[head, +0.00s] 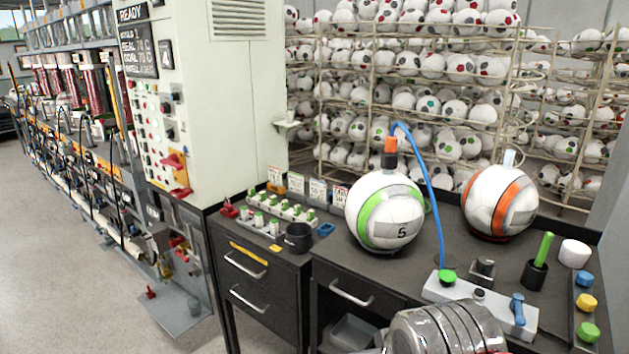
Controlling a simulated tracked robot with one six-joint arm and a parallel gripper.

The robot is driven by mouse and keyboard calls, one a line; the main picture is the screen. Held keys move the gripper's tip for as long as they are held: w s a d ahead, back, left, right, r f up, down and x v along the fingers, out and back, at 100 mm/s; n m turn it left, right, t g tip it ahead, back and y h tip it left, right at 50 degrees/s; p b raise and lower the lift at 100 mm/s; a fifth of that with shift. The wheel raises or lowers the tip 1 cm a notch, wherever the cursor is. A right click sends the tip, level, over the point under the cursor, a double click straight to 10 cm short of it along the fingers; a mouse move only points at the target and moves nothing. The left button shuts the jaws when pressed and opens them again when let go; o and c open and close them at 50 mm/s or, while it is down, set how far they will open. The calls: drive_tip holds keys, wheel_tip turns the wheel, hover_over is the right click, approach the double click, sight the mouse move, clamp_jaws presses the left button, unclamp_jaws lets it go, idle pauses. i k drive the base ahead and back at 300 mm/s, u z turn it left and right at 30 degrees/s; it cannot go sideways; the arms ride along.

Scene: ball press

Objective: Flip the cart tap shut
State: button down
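A long white block (462,291) lies on the dark cart top (402,277) at the lower right. A blue lever (517,309) sits near its right end, set across the block's length; it looks like the tap. A green knob (446,276) is at the block's left end. A blue hose (428,180) runs from there up to an orange and black fitting (390,153) on top of a white and green ball marked 5 (384,211). A ribbed silver cylinder at the bottom edge looks like part of my arm and covers the block's front. My gripper's fingers do not show.
A white and orange ball (499,201) stands on the cart behind the block. A black cup with a green stick (534,273), a white cap (574,253) and coloured caps (587,302) crowd the right. A press cabinet (236,100) stands left; ball racks (440,85) fill the back.

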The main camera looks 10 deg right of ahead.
sight(517, 300)
drive_tip(key=u, duration=0.7)
drive_tip(key=k, duration=1.35)
drive_tip(key=z, duration=0.5)
drive_tip(key=i, duration=1)
drive_tip(key=z, duration=0.05)
